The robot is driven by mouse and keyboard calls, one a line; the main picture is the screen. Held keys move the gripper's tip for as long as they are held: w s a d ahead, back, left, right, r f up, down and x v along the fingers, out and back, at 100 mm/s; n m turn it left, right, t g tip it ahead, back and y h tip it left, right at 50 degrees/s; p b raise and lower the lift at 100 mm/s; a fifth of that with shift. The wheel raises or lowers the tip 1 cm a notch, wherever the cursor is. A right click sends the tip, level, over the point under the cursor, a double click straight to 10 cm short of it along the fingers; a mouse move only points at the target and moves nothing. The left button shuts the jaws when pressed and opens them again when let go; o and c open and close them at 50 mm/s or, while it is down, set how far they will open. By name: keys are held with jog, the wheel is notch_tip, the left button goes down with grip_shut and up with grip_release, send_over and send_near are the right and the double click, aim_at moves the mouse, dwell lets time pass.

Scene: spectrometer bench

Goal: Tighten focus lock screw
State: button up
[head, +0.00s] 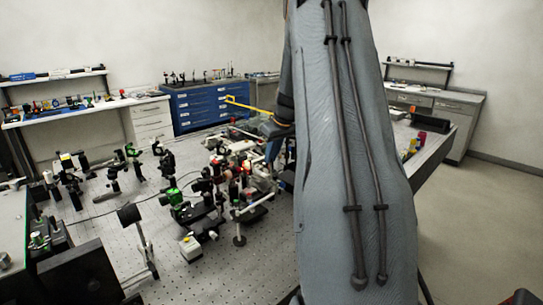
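The focus lock screw is too small to make out in the head view. A crowded cluster of optical mounts (235,180) with red, black and white parts stands on the perforated optical bench (120,232). My arm comes down across the middle right of the view and hides part of the bench. The dark and blue-grey end of my arm, with my gripper (272,150), shows only in part at the arm's left edge, by the far right side of the cluster. Its fingertips are not clear, so I cannot tell whether it is open or holds anything.
A thin yellow bar (248,106) juts out left beside the arm's end. Green-and-black mounts (175,198) and a post-mounted black plate (130,214) stand nearer. A blue drawer cabinet (205,105) stands behind. Open floor (480,220) lies to the right.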

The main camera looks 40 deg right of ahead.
grip_shut()
